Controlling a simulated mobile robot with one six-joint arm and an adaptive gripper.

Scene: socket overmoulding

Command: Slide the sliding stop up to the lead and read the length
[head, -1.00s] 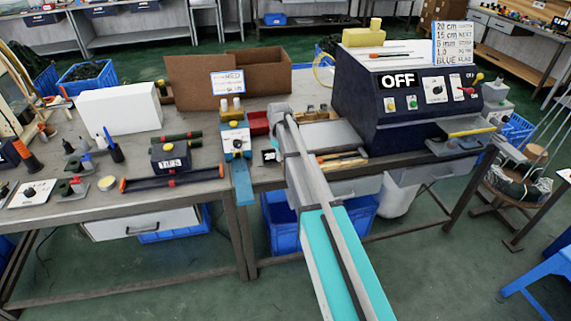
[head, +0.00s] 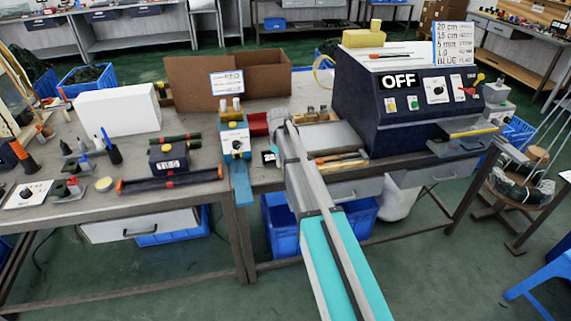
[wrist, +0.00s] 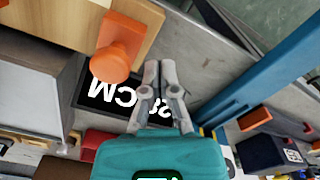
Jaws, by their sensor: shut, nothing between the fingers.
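In the wrist view an orange knob (wrist: 121,42) stands on a pale wooden piece (wrist: 147,17), which looks like the sliding stop. My gripper (wrist: 160,68) is shut and empty, its fingertips just right of the knob in the picture, apart from it as far as I can tell. A black display (wrist: 112,94) with white characters reads upside down and seems to say 28 CM; my fingers cover part of it. The display also shows small in the head view (head: 269,157). In the head view my arm hides the gripper. I cannot make out the lead for certain.
A blue bar (wrist: 262,62) runs along the right of the wrist view. In the head view a dark machine (head: 420,100) marked OFF stands right of my arm. A cardboard box (head: 262,75) stands behind, and a blue-and-white device (head: 236,138) stands to the left.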

